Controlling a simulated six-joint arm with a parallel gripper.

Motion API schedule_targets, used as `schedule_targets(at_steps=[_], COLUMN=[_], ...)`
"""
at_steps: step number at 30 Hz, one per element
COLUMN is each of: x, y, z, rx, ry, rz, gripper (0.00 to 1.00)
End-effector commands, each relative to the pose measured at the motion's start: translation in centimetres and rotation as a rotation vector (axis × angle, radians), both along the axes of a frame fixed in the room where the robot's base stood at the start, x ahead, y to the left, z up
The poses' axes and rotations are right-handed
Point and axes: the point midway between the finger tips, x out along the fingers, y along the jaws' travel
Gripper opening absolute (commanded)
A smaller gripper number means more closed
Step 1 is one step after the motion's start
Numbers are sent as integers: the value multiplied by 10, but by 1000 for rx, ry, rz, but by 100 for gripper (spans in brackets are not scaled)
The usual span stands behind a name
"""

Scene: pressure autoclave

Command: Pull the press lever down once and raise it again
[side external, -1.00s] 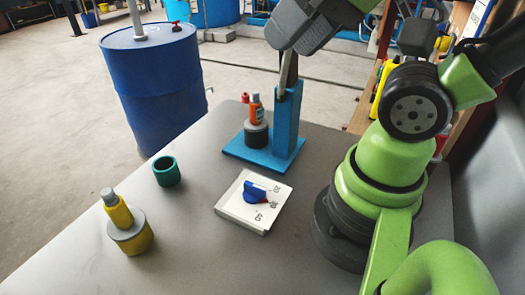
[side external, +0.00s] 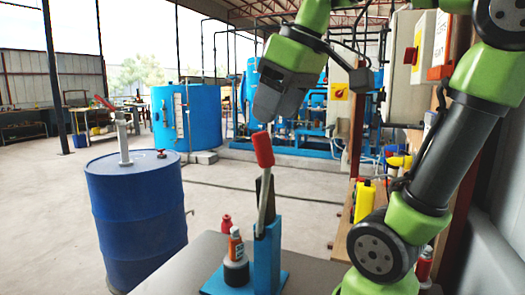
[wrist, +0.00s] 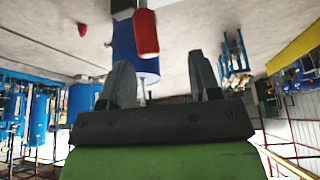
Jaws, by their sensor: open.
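The press lever stands raised and nearly upright, with a red grip (side external: 263,150) on a silver shaft (side external: 262,205). It rises from the blue press stand (side external: 267,262) on the table. My gripper (side external: 265,112) is just above the red grip in the side view, apart from it and pointing down. In the wrist view my gripper (wrist: 160,60) has its two fingers spread with nothing between them. The red grip (wrist: 145,33) shows beyond the fingertips, nearer the left finger.
A blue drum (side external: 135,215) stands left of the table.

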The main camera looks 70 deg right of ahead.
Motion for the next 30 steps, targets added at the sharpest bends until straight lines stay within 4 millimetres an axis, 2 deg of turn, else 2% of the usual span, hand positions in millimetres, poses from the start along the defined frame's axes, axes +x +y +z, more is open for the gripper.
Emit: schedule_targets(at_steps=[3, 8, 21, 30], x=[-1, 1, 26, 35], y=[-14, -18, -23, -25], z=[12, 9, -56, -76], rx=[-25, -29, -28, -29], ry=[29, 44, 44, 39], rz=[1, 11, 12, 10], gripper=[57, 57, 57, 57])
